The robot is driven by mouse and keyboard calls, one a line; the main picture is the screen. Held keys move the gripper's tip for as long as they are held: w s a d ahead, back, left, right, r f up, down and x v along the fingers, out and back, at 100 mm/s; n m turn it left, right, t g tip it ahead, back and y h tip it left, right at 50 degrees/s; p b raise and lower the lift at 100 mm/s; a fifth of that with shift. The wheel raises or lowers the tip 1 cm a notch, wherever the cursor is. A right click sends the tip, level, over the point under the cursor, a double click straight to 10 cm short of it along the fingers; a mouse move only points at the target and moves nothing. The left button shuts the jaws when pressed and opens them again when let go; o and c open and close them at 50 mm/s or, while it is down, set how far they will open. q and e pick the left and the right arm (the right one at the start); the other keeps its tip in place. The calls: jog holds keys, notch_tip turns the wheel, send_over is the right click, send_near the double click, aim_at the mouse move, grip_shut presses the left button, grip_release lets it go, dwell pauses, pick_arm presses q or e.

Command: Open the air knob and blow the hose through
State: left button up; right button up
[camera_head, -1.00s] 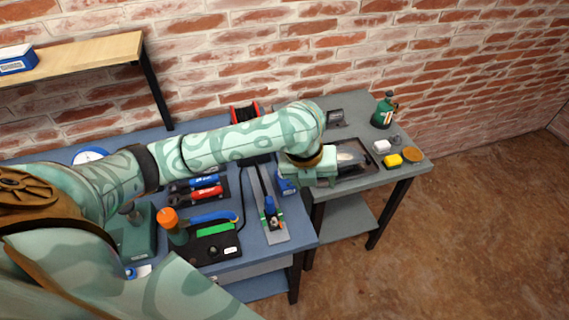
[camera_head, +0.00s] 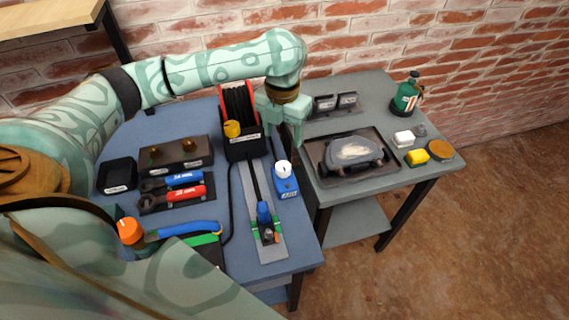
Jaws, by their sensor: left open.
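My left gripper (camera_head: 284,128) is open and empty, its fingers pointing down beside the right side of the hose reel. The reel (camera_head: 240,100) is black with red sides, on the blue bench. A yellow knob (camera_head: 232,129) sits at its front. A blue box (camera_head: 285,184) with a white round knob or dial (camera_head: 283,169) stands just below the gripper in the picture. I cannot tell which is the air knob. A dark hose runs along a grey plate (camera_head: 272,249) to a blue fitting (camera_head: 264,212) between green pieces. My right gripper is not in view.
A brick wall stands behind.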

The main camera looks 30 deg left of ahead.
aim_at(283, 166)
pick_arm(q)
notch_tip(283, 166, down, 10)
jog(key=b, duration=0.4)
jog(key=shift+f, duration=0.8)
jog(key=c, duration=1)
